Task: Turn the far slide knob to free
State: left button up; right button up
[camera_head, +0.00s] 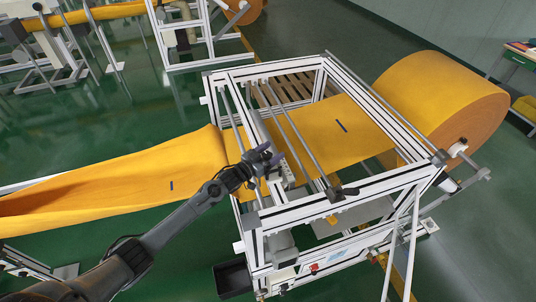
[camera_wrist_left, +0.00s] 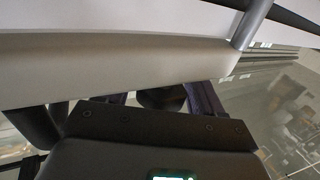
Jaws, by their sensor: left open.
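My left gripper (camera_head: 267,156) reaches in from the lower left to the roller frame (camera_head: 340,203), at its left side beside the yellow felt. Its jaws are open. In the left wrist view two dark purple fingers stand apart, with a dark rounded part (camera_wrist_left: 162,98) between them. It may be the far slide knob, but I cannot tell for sure or see its setting. A pale bar (camera_wrist_left: 110,62) hides the fingertips and the upper side of that part. A black clamp-like handle (camera_head: 343,192) sits on the near side of the frame. My right gripper is not in view.
The yellow felt (camera_head: 120,180) runs through the frame to a large roll (camera_head: 440,95) at the right. Metal rods (camera_head: 300,140) cross above the felt close to my gripper. A black bin (camera_head: 232,279) stands at the frame's near left foot.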

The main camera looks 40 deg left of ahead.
pick_arm(q)
jog(key=s+a+b, duration=0.1)
jog(key=s, duration=0.9)
jog(key=shift+s+a, duration=0.3)
jog(key=shift+s, duration=0.05)
jog(key=w+m+h, duration=0.1)
jog(key=w, duration=0.1)
jog(key=w+m+g+h+b, duration=0.1)
jog(key=w+h, duration=0.1)
jog(key=w+m+h+b, duration=0.1)
jog(key=w+h, duration=0.1)
jog(key=shift+w+d+m+g, duration=0.2)
jog(key=shift+w+m+g, duration=0.1)
jog(key=shift+w, duration=0.1)
jog(key=shift+x, duration=1)
jog(key=shift+f, duration=0.1)
